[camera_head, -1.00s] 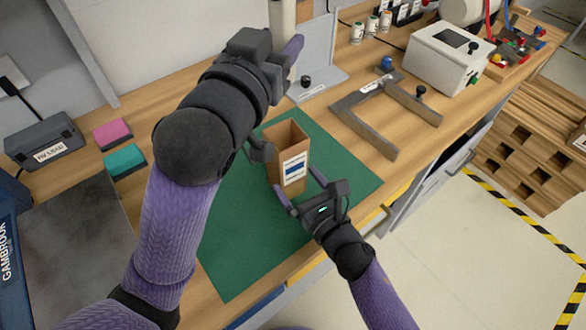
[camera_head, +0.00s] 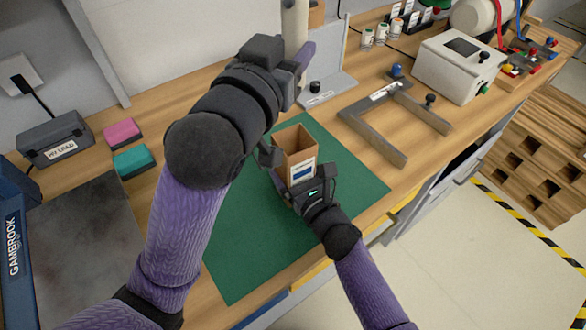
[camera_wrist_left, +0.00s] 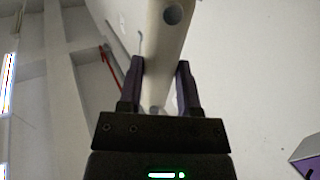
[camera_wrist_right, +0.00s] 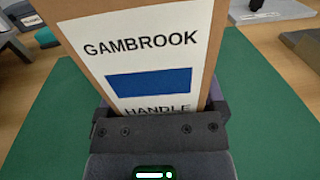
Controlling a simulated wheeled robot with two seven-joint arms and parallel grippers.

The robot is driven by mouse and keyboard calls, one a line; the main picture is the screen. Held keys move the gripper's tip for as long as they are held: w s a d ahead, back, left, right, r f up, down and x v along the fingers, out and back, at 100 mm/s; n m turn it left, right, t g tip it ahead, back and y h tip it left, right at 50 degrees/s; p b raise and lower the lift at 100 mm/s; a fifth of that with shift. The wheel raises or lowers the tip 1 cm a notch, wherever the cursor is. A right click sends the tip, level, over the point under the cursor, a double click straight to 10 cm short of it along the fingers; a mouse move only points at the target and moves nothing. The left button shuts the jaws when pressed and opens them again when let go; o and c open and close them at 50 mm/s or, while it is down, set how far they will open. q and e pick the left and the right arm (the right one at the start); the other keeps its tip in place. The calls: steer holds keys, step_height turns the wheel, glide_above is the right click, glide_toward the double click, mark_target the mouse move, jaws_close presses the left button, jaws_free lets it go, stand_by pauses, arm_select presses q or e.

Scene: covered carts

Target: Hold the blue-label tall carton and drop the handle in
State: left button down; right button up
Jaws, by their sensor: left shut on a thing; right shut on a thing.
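The blue-label tall carton (camera_head: 297,150) stands upright and open-topped on the green mat (camera_head: 235,262). Its white label with a blue block, reading GAMBROOK and HANDLE, fills the right wrist view (camera_wrist_right: 150,62). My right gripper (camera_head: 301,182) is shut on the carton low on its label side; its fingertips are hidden. My left gripper (camera_head: 300,55) is raised behind the carton and shut on the handle (camera_head: 292,28), a pale tube held roughly upright. In the left wrist view the handle (camera_wrist_left: 160,45) lies between both fingers and shows a round hole. The carton's inside bottom is hidden.
A grey U-shaped frame (camera_head: 395,140) lies right of the mat. A grey metal stand (camera_head: 325,90) is behind the carton. A white instrument box (camera_head: 452,68) is at the back right. Pink and teal blocks (camera_head: 130,160) lie left. The mat's front is clear.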

arm_select(q)
step_height(320, 180, down, 9)
stand_by(0.8)
steer(key=shift+f, duration=0.1)
stand_by(0.4)
steer(key=shift+f, duration=1.75)
steer(key=shift+s, duration=0.1)
steer(key=shift+c, duration=1)
jaws_free()
steer(key=shift+f, duration=0.1)
steer(key=v, duration=1.2)
